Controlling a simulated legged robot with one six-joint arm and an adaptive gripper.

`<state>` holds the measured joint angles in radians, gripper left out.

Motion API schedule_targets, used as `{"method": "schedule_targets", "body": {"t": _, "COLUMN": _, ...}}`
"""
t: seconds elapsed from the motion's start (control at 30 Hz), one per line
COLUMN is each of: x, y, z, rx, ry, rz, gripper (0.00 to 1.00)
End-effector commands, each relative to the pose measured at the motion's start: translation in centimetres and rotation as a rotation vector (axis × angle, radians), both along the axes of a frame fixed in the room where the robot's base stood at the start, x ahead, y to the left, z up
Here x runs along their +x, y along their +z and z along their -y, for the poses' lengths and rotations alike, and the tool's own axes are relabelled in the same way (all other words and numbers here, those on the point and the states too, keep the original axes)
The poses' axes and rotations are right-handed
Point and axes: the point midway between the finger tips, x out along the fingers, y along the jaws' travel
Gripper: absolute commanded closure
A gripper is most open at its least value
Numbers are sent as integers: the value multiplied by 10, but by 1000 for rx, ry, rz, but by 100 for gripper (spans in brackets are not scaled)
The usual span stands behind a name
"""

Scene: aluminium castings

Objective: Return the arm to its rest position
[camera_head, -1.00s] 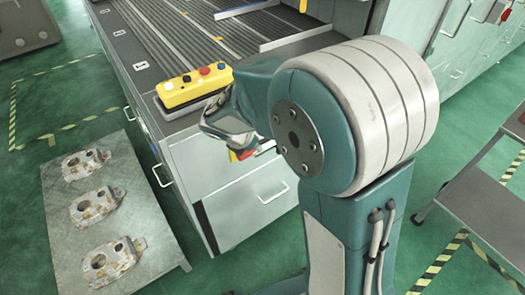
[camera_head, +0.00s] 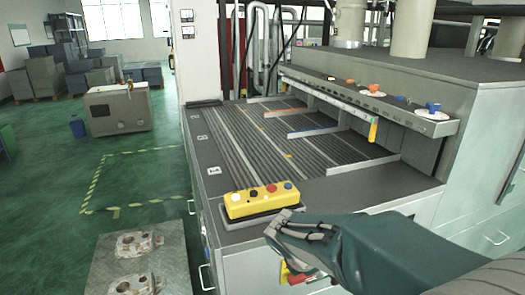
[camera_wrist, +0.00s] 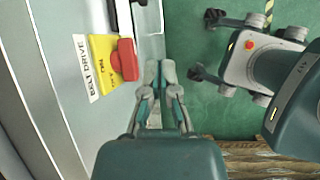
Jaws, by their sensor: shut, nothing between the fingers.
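My gripper (camera_wrist: 160,73) is shut and empty in the wrist view, its two fingertips together, beside a red rotary switch (camera_wrist: 124,60) on a yellow plate (camera_wrist: 101,48). A label reading "BELT DRIVE" (camera_wrist: 86,68) is next to the plate. The fingers look apart from the switch. In the head view my arm (camera_head: 370,248) reaches in from the lower right, with the gripper end at the front of the grey machine, below a yellow button box (camera_head: 262,200). A bit of the red and yellow switch (camera_head: 290,274) shows beneath the arm.
The ribbed conveyor bed (camera_head: 285,140) lies behind the button box. A pallet (camera_head: 105,250) with castings (camera_head: 138,243) stands on the floor at lower left. The green floor at left is mostly clear around a yellow-black marked area (camera_head: 135,180). Drawer handles stick out from the machine front.

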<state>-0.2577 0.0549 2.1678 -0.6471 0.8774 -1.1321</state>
Motion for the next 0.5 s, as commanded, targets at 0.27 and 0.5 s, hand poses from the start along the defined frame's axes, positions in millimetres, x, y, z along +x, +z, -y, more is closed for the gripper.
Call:
{"method": "schedule_targets", "body": {"t": 0.27, "x": -65, "y": 50, "z": 20, "rx": 329, "ry": -589, "rz": 263, "gripper": 100}}
{"method": "schedule_targets", "body": {"t": 0.5, "x": -120, "y": 76, "z": 23, "rx": 630, "ry": -1088, "rz": 438, "gripper": 100}}
